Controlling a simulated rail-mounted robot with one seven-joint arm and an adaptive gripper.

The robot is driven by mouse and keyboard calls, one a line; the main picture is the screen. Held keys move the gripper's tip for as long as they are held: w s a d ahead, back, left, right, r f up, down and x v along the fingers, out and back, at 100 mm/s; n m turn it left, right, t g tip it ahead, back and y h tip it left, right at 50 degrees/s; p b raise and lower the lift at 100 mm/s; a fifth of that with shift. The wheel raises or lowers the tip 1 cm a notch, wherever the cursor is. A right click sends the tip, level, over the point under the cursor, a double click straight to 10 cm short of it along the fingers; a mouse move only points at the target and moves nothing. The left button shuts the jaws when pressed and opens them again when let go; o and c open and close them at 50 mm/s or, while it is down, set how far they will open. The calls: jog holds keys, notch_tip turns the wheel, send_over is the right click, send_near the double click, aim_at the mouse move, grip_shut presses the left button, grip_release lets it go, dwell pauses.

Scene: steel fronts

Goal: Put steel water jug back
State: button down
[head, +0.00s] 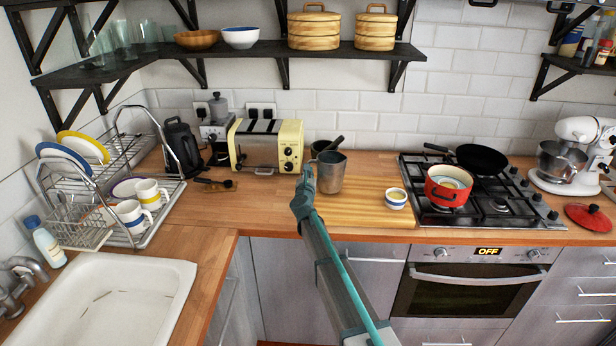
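The steel water jug (331,173) is a grey metal vessel with a spout at its upper right. It appears upright over the left end of the wooden board (375,213). I cannot tell whether its base touches the surface. My gripper (308,178) is at the jug's left side and overlaps its edge in the picture. The fingers are small and seen edge-on, so their opening and any contact with the jug are unclear.
A dark pot with a handle (325,148) stands behind the jug. A yellow toaster (268,144) is to the left. A small bowl (396,198) and the hob with a red pot (446,190) are to the right. Bare counter lies left of my gripper.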

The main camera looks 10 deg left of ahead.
jog(key=shift+f, duration=0.65)
jog(key=shift+f, duration=0.2)
jog(key=c, duration=1.3)
grip_release()
jog(key=shift+r, duration=0.1)
jog(key=shift+r, duration=0.15)
jog(key=s+b, duration=0.1)
jog(key=s, duration=0.3)
jog(key=s+b, duration=0.1)
jog(key=s, duration=0.3)
jog(key=s+b, duration=0.1)
jog(key=s, duration=0.3)
jog(key=shift+d+b, duration=0.35)
jog(key=shift+b, duration=0.05)
